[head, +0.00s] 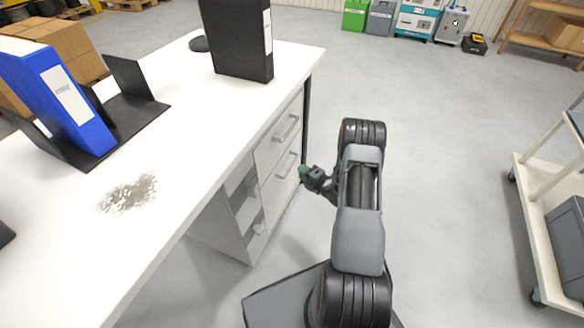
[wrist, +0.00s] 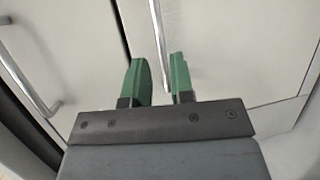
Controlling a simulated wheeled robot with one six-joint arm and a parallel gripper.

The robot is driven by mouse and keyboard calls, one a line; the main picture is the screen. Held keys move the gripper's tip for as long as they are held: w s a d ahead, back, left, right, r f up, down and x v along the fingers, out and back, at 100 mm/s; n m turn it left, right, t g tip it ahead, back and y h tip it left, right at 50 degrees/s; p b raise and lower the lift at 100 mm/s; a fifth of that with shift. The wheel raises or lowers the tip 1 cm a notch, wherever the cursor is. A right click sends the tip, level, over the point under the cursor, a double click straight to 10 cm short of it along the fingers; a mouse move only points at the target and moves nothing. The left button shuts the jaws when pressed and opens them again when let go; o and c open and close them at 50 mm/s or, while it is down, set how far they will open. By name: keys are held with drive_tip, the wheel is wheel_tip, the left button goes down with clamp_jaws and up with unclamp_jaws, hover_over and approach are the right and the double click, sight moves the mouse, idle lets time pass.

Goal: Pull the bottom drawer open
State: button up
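The drawer unit under the white desk has two drawer fronts with bar handles in the head view. The bottom drawer (head: 279,188) looks shut, and its handle (head: 287,165) is below the upper handle (head: 287,128). My gripper (head: 304,173) is just right of the lower handle. In the wrist view, the green fingers of my gripper (wrist: 159,65) are apart. A metal handle bar (wrist: 157,30) runs down between them in the picture, with gaps on both sides. Whether the fingertips reach around it in depth is unclear. Another handle (wrist: 28,72) shows at the left.
The white desk (head: 190,120) holds a blue binder (head: 55,95), a black binder (head: 240,40) and a dark stand. Open shelves (head: 245,205) are beside the drawers. A trolley (head: 540,230) stands at the far right. The floor between is clear.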

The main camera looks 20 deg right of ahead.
sight(292, 164)
drive_tip(key=shift+b+x, duration=0.85)
drive_tip(key=shift+x, duration=2.7)
clamp_jaws()
drive_tip(key=shift+d, duration=0.1)
